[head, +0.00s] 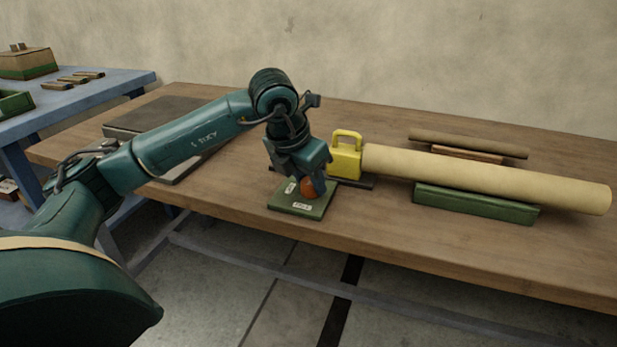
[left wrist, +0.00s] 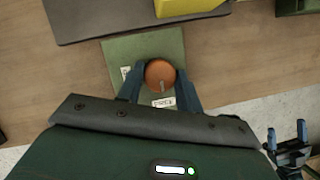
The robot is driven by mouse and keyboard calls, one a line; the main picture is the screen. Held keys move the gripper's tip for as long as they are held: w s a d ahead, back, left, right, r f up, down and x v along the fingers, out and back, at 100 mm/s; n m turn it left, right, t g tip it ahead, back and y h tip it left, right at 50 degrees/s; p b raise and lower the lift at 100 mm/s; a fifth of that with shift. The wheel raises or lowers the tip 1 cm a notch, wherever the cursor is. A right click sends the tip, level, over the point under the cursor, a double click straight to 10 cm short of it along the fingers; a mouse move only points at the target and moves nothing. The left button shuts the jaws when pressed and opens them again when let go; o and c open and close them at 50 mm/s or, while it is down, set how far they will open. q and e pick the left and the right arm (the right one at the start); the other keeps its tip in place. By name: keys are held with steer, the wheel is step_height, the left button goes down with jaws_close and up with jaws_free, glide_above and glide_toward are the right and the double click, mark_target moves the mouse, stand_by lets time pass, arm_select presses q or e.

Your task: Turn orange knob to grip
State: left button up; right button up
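The orange knob (head: 308,188) sits on a green plate (head: 285,206) near the table's front edge. In the left wrist view the knob (left wrist: 160,74) has a grey pointer mark toward the label (left wrist: 163,102) at the plate's lower side. A second label (left wrist: 125,72) is on the plate's left; I cannot read either surely. My left gripper (head: 316,188) points down over the plate. Its fingers (left wrist: 160,80) lie on either side of the knob, seemingly against it. My right gripper (left wrist: 287,133) is open and empty, low at the right of the left wrist view.
A yellow clamp block (head: 345,165) holds the end of a long beige roll (head: 480,178), which rests over a green support (head: 475,203). A thin brown roll (head: 468,144) lies behind. A dark flat plate (head: 150,118) lies at left. The front right tabletop is clear.

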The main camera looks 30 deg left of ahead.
arm_select(q)
steer(key=c, duration=0.4)
